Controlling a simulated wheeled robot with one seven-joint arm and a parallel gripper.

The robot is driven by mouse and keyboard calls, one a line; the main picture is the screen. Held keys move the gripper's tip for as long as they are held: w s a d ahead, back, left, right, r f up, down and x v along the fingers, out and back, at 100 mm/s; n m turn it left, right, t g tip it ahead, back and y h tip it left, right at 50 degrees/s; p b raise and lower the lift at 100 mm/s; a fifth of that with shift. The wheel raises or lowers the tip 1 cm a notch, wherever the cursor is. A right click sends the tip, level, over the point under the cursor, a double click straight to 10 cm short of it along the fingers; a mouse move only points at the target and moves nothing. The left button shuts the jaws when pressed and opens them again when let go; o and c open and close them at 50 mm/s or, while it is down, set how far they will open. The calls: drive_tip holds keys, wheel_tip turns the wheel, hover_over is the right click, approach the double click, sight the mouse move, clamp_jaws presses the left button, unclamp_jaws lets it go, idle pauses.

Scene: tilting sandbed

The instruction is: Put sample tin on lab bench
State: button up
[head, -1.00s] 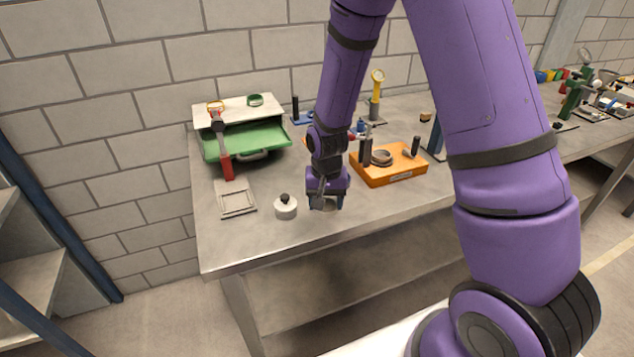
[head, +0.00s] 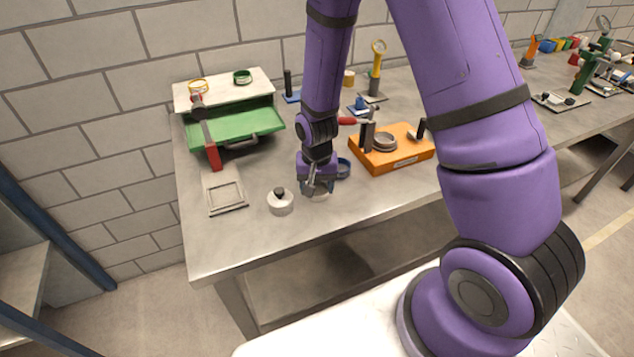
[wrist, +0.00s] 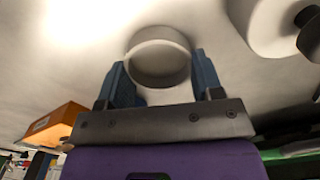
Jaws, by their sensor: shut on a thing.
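My gripper (head: 317,188) is low over the front of the grey lab bench (head: 235,238). In the wrist view its two blue fingers (wrist: 160,80) are shut on a pale grey round tin (wrist: 158,62), one finger on each side. In the head view the tin (head: 318,193) is mostly hidden by the gripper. It is at or just above the bench top; I cannot tell whether it touches.
A white round piece with a black knob (head: 281,203) stands just left of my gripper. An orange block (head: 405,155) is to the right. A grey square frame (head: 226,198) and green tray (head: 240,125) are left. The front strip is bare.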

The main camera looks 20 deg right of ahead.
drive_tip(key=shift+f, duration=0.15)
drive_tip(key=o, duration=0.9)
wheel_tip(320, 180, up, 13)
wheel_tip(320, 180, up, 16)
drive_tip(key=n+t, duration=0.2)
drive_tip(key=t, duration=0.1)
hover_over(317, 191)
drive_tip(key=s+d, duration=0.4)
drive_tip(key=s, duration=0.3)
drive_tip(key=shift+s+d+r+n+t, duration=0.4)
drive_tip(key=shift+s+r, duration=1.25)
drive_tip(key=shift+s, duration=0.75)
drive_tip(key=shift+s+d+r+n+t, duration=0.45)
drive_tip(key=shift+s+r, duration=1.2)
drive_tip(key=shift+s, duration=0.75)
drive_tip(key=shift+s+d+r+n+t, duration=0.3)
drive_tip(key=shift+s+d+r, duration=0.2)
drive_tip(key=shift+s+r, duration=1.55)
drive_tip(key=shift+s+f, duration=0.35)
drive_tip(key=shift+f, duration=0.05)
